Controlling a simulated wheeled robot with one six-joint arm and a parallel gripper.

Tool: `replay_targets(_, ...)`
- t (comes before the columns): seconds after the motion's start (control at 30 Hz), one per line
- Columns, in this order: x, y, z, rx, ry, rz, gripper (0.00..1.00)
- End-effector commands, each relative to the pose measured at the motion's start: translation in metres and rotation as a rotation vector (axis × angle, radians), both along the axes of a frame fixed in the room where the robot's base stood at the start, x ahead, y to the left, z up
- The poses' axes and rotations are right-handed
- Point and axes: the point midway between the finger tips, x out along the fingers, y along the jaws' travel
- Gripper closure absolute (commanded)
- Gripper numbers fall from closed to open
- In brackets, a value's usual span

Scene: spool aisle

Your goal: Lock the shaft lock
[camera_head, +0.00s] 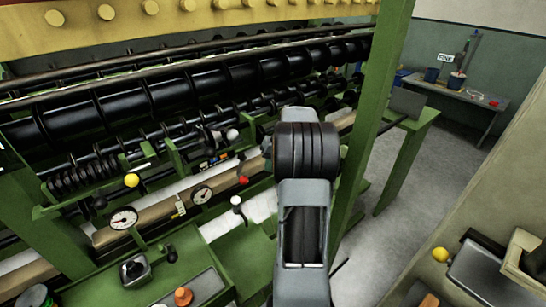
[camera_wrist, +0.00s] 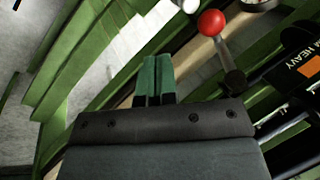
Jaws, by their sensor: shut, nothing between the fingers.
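No part is clearly labelled as the shaft lock, so I cannot tell which lever it is. A lever with a red ball knob (camera_wrist: 212,22) on a metal stem shows in the wrist view, right of and beyond my gripper. In the head view, a red knob (camera_head: 243,180) sits on the green machine beside my arm. My gripper (camera_wrist: 156,62) has green fingers, pressed together with nothing between them, and is apart from the red-knobbed lever. In the head view my arm hides the gripper.
Nearby are a white-knobbed lever (camera_head: 236,200), a yellow knob (camera_head: 131,180) and dial gauges (camera_head: 123,218). A black plate reading "HEAVY" (camera_wrist: 302,62) lies right in the wrist view. A green post (camera_head: 372,110) stands right of my arm. Open floor (camera_head: 365,235) lies beyond.

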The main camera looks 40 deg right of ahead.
Motion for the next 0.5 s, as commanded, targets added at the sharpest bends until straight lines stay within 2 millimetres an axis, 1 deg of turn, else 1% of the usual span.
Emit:
replay_targets(0.1,0.004,0.008,-0.021,0.002,0.004,0.003,1.00)
replay_targets(0.23,0.008,0.015,-0.041,0.002,0.003,0.001,1.00)
replay_targets(0.27,0.012,0.019,-0.038,-0.001,0.001,0.004,1.00)
replay_targets(0.4,0.020,0.035,-0.038,0.000,0.001,0.004,1.00)
replay_targets(0.5,0.025,0.041,-0.038,-0.001,0.000,0.003,1.00)
